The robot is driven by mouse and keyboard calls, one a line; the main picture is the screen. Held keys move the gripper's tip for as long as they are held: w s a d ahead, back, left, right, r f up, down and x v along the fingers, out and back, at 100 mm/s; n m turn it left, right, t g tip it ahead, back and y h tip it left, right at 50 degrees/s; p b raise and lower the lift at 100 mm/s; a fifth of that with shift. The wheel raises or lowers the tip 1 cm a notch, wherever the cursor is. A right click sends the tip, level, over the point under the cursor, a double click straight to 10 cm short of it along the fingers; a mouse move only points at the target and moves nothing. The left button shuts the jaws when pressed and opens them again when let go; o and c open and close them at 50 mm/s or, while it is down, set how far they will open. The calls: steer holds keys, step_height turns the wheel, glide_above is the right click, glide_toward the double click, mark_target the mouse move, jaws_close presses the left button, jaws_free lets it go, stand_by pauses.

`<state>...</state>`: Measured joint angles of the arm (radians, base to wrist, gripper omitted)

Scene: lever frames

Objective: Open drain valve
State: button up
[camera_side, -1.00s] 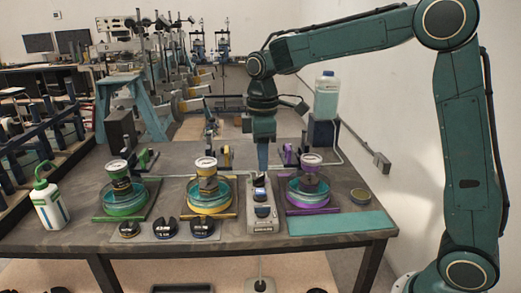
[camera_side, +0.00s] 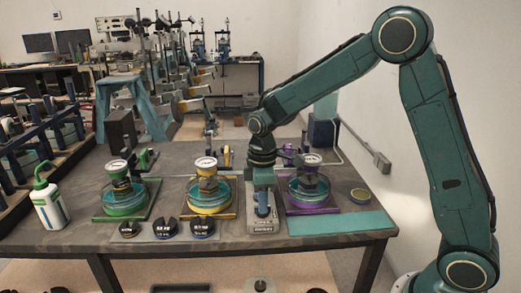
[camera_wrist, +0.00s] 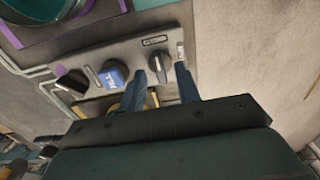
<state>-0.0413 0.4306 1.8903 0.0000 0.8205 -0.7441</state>
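A grey valve panel (camera_side: 264,227) stands at the front of the bench between the yellow and purple stations. The wrist view shows its face (camera_wrist: 130,50) with a blue knob (camera_wrist: 112,76), a black knob (camera_wrist: 72,84) and a dark grey knob (camera_wrist: 159,64) beside a small label plate. The blue knob's lettering seems to read FILL; the plate by the grey knob is too small to read. My gripper (camera_side: 263,203) is low over the panel. In the wrist view its fingers (camera_wrist: 162,74) are apart, one on each side of the grey knob. Contact cannot be told.
A purple station (camera_side: 312,193) stands close on the right and a yellow one (camera_side: 209,194) on the left. A green station (camera_side: 125,199) is farther left, with dark slotted weights (camera_side: 166,229) in front. A teal mat (camera_side: 340,223) is bare at the front right.

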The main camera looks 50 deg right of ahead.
steer(key=shift+f, duration=0.7)
jaws_close()
